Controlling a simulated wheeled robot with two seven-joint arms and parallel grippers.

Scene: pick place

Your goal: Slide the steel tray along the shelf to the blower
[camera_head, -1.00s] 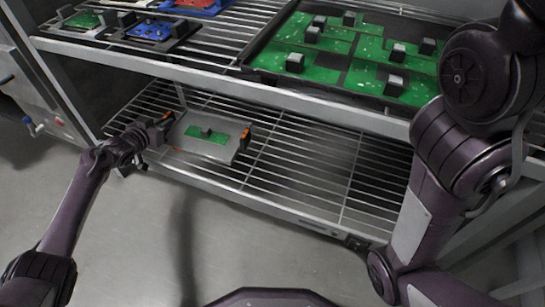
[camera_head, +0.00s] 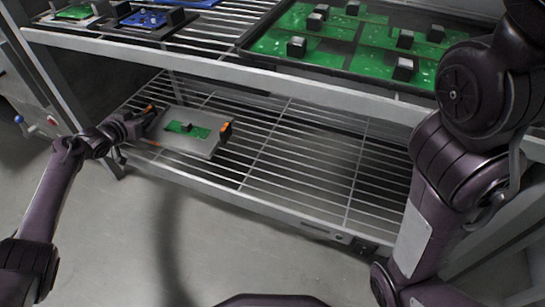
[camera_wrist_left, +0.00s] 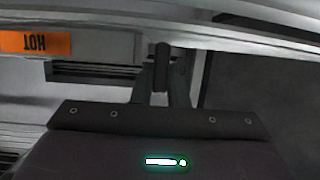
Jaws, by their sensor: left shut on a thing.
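The steel tray (camera_head: 172,142), a flat grey plate with a green circuit board (camera_head: 200,131) on it, lies on the lower wire shelf (camera_head: 300,165) near its left end. Dark fittings with orange parts stand at its left and right ends. My left gripper (camera_head: 146,118) is shut on the tray's left-end fitting. In the left wrist view, a dark upright handle (camera_wrist_left: 161,66) is between the fingers. I cannot pick out the blower for certain in either view. My right arm comes in at the right, but its gripper is out of view.
The upper shelf (camera_head: 190,59) overhangs the lower one and carries a large dark tray of green boards (camera_head: 270,63) and smaller boards at left. The lower shelf right of the steel tray is clear. An orange HOT label (camera_wrist_left: 36,43) shows in the left wrist view.

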